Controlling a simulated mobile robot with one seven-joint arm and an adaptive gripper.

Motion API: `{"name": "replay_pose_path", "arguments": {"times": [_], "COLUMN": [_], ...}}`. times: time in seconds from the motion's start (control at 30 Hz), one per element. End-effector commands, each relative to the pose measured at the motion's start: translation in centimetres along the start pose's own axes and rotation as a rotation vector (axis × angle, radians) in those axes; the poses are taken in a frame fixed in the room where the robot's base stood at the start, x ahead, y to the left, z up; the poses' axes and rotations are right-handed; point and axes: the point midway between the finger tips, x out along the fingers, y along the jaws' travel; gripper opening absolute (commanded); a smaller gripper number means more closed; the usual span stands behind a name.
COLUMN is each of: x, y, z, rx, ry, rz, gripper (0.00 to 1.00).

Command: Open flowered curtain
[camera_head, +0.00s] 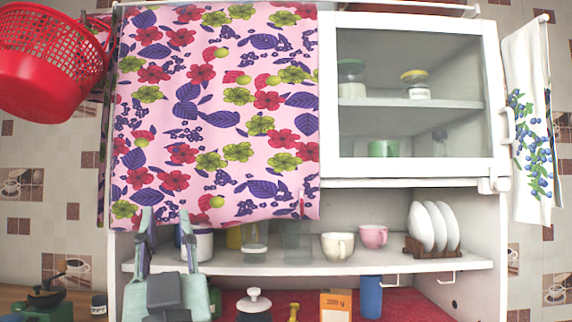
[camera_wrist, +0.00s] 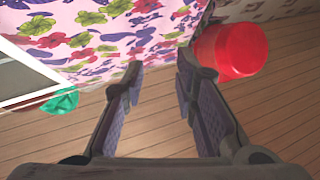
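The flowered curtain (camera_head: 215,110) is pink with red and green flowers and dark blue leaves. It hangs from a rod and covers the left part of the white cupboard. In the wrist view the curtain (camera_wrist: 95,30) fills the upper left and centre. My gripper (camera_head: 166,222) is at the curtain's lower left edge, with its fingertips overlapping the hem in the head view. In the wrist view my gripper (camera_wrist: 159,65) has its two fingers well apart and nothing between them. Whether the fingertips touch the cloth cannot be told. What lies behind the curtain is hidden.
A red basket (camera_head: 45,60) hangs left of the curtain. A glass-fronted door (camera_head: 410,172) is on the right, with a blueberry towel (camera_head: 528,120) beyond. Below, a shelf (camera_head: 300,262) holds cups (camera_head: 337,246), a glass and a plate rack (camera_head: 432,250).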

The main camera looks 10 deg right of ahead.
Motion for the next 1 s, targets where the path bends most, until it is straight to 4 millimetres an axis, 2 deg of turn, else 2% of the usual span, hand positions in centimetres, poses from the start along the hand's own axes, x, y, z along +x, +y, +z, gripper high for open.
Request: {"name": "replay_pose_path", "arguments": {"times": [0.03, 0.1, 0.2, 0.3, 0.43, 0.53, 0.8, 1.0], "x": [0.9, 0.5, -0.8, -1.8, -2.0, -1.0, 3.6, 6.2], "y": [5.5, 10.8, 15.8, 18.3, 19.5, 19.8, 21.5, 22.4], "z": [-0.8, -0.3, 0.0, 0.2, 0.4, 0.8, 2.3, 3.4], "rx": [-0.046, -0.079, -0.097, -0.099, -0.099, -0.098, -0.097, -0.097], "ry": [-0.073, -0.174, -0.271, -0.325, -0.351, -0.355, -0.354, -0.352], "rz": [0.092, 0.185, 0.271, 0.317, 0.336, 0.335, 0.334, 0.333], "gripper": [0.27, 0.27, 0.27, 0.27, 0.27, 0.27, 0.27, 0.27]}}
